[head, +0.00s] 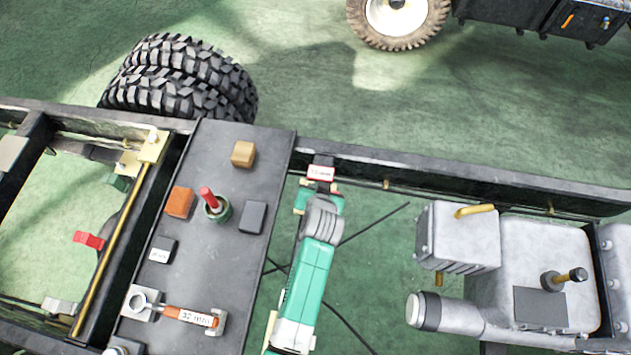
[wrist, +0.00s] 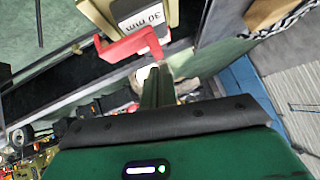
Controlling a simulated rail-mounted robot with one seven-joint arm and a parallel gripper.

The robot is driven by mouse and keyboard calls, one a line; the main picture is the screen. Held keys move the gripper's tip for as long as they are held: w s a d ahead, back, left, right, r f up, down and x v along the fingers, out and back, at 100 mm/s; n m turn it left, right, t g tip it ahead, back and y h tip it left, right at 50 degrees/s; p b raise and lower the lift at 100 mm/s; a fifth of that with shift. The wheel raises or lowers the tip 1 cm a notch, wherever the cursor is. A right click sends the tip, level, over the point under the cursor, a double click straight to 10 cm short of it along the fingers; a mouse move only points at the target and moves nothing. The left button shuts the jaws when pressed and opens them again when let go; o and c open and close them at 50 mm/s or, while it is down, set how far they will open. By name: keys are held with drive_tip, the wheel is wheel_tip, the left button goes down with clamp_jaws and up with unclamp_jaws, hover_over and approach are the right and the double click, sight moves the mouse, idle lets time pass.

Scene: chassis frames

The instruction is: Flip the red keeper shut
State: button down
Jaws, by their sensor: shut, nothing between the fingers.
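The red keeper (wrist: 135,45) is a bent red piece in the wrist view, beside a block with a white "30 mm" label (wrist: 142,20). It stands out from the block, with its free end bent down close to my fingertips. In the head view a small white label with red edges (head: 320,173) shows at the far chassis rail, just beyond my gripper (head: 319,192). My gripper also shows in the wrist view (wrist: 156,78). Its fingers are together and empty, just below the red keeper. I cannot tell whether they touch it.
Left of my arm, a dark plate (head: 212,270) carries a red-topped knob (head: 208,198), several small blocks and an orange-handled lever (head: 188,315). Another red piece (head: 89,240) is farther left. A grey metal housing (head: 458,240) stands right. The far chassis rail (head: 450,180) runs across.

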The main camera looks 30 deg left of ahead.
drive_tip(key=shift+s+a+f, duration=0.2)
drive_tip(key=shift+a+f, duration=0.25)
drive_tip(key=shift+f, duration=0.1)
drive_tip(key=shift+s+f, duration=0.15)
drive_tip(key=shift+f, duration=0.05)
drive_tip(key=shift+r+p, duration=0.2)
drive_tip(key=shift+p, duration=0.1)
drive_tip(key=a+p+v, duration=0.1)
drive_tip(key=p+v, duration=0.8)
drive_tip(key=shift+s+r, duration=0.45)
drive_tip(key=shift+s, duration=0.05)
